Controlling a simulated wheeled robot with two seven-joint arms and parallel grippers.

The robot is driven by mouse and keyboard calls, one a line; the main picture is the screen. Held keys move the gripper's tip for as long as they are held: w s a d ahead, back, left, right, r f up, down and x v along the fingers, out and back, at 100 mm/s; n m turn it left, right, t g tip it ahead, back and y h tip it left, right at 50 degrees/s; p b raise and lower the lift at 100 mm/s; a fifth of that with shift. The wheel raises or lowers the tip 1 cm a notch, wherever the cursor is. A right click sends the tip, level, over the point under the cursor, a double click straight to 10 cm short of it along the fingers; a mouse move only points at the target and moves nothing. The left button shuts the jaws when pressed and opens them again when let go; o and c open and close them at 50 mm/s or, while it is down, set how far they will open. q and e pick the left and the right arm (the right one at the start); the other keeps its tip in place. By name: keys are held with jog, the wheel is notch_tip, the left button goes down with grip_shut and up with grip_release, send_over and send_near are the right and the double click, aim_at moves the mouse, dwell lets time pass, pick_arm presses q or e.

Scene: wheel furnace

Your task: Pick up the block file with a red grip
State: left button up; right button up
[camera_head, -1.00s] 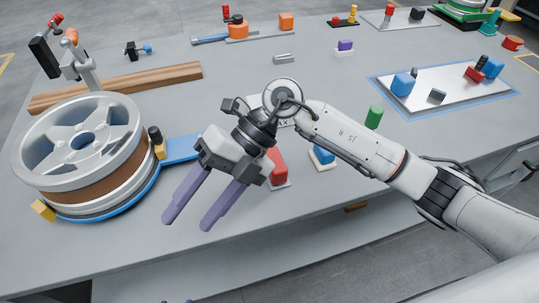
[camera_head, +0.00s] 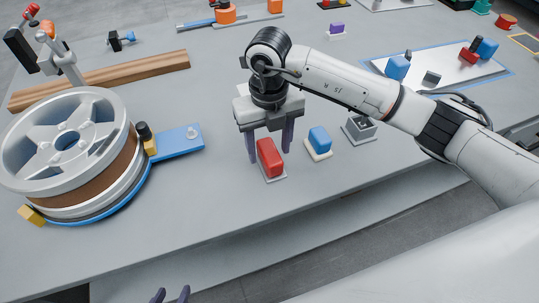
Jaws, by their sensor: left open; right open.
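The block file with a red grip (camera_head: 269,157) stands on the grey table near its front edge, with a thin pale base under the red grip. My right gripper (camera_head: 270,154) points down over it, open, one purple finger on each side of the red grip. I cannot tell whether the fingers touch it. My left gripper (camera_head: 171,296) shows only as purple fingertips at the bottom edge, open and empty, away from the file.
A similar block with a blue grip (camera_head: 319,141) stands close to the right, and a grey square fixture (camera_head: 360,128) beyond it. A wheel (camera_head: 70,143) on a blue-edged stand fills the left. A wooden bar (camera_head: 110,77) lies behind. The table (camera_head: 215,205) in front is clear.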

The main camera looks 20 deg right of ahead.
aim_at(270, 151)
jog(key=shift+d+f, duration=0.1)
jog(key=shift+f, duration=1.4)
jog(key=shift+w, duration=0.1)
jog(key=c, duration=1)
notch_tip(270, 151, up, 10)
jog(key=shift+r+b, duration=0.1)
jog(key=shift+b, duration=0.2)
jog(key=o, duration=0.5)
jog(key=shift+c, duration=1.5)
